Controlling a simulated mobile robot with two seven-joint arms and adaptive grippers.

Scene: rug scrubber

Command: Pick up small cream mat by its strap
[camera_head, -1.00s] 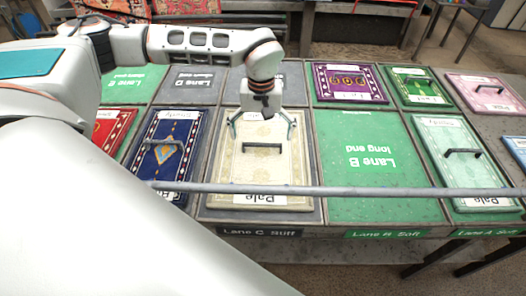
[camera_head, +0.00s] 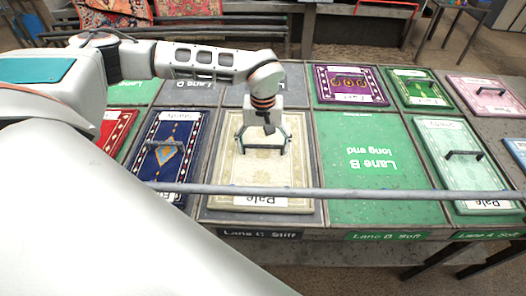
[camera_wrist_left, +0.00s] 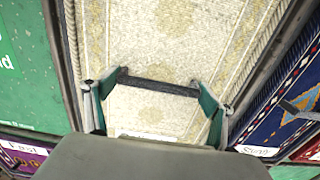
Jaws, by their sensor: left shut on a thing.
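The cream mat (camera_head: 262,180) with a patterned border and a "Pale" label lies flat in the Lane C bay, and it fills much of the wrist view (camera_wrist_left: 155,110). Its dark strap (camera_head: 264,149) runs left to right across the mat's middle. My left gripper (camera_head: 264,147) is down at the strap, shut on it with one finger at each end. The wrist view shows the strap (camera_wrist_left: 158,86) spanning between the two green-padded fingertips. The mat shows no visible lift. My right gripper is not in view.
A blue mat (camera_head: 168,150) lies to the left and the bare green Lane B bay (camera_head: 375,205) to the right. A pale green mat (camera_head: 460,165) and a purple mat (camera_head: 350,85) lie farther off. A grey rail (camera_head: 400,193) crosses in front.

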